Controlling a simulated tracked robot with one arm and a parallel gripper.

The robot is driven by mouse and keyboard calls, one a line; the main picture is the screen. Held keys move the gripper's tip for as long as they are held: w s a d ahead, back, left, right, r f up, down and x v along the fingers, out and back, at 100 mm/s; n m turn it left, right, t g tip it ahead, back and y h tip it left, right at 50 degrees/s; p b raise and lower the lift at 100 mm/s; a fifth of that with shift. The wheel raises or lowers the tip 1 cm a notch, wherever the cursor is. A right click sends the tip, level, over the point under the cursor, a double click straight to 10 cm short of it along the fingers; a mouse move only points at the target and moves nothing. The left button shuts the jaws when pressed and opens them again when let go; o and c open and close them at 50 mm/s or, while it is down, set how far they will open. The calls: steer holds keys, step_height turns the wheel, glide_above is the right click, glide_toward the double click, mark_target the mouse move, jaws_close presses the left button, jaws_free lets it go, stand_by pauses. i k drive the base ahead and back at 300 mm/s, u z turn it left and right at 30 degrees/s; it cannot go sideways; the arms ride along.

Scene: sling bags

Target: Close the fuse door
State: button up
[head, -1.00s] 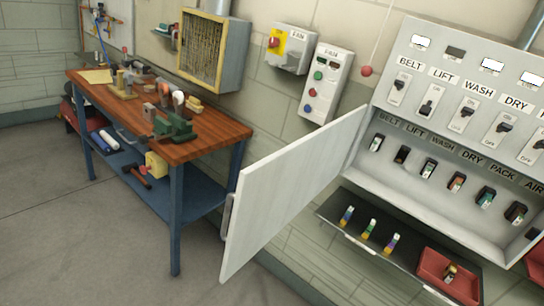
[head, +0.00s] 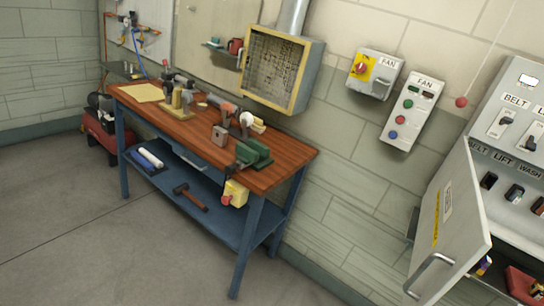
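The fuse door (head: 462,222) is a pale grey panel at the lower right of the head view. It stands open, swung out from the fuse box (head: 512,222). Its face with a yellow strip, a small label and a bar handle (head: 432,272) shows. The handle is near the bottom of the panel in the picture. Some dark fuses (head: 514,193) show in the open box beside the door; the rest of the box is cut off by the right edge. My gripper is not in view.
A wooden workbench (head: 200,140) with tools stands at the left and centre. Two fan control boxes (head: 412,113) hang on the wall. A red tray (head: 522,284) shows below the fuse box. Grey floor (head: 90,240) in front of the bench is clear.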

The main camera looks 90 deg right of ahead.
mark_target(453, 233)
steer(key=i, duration=1.65)
steer(key=z, duration=2.25)
steer(key=i, duration=0.1)
steer(key=z, duration=2.15)
steer(key=i, duration=1)
steer(key=u, duration=0.05)
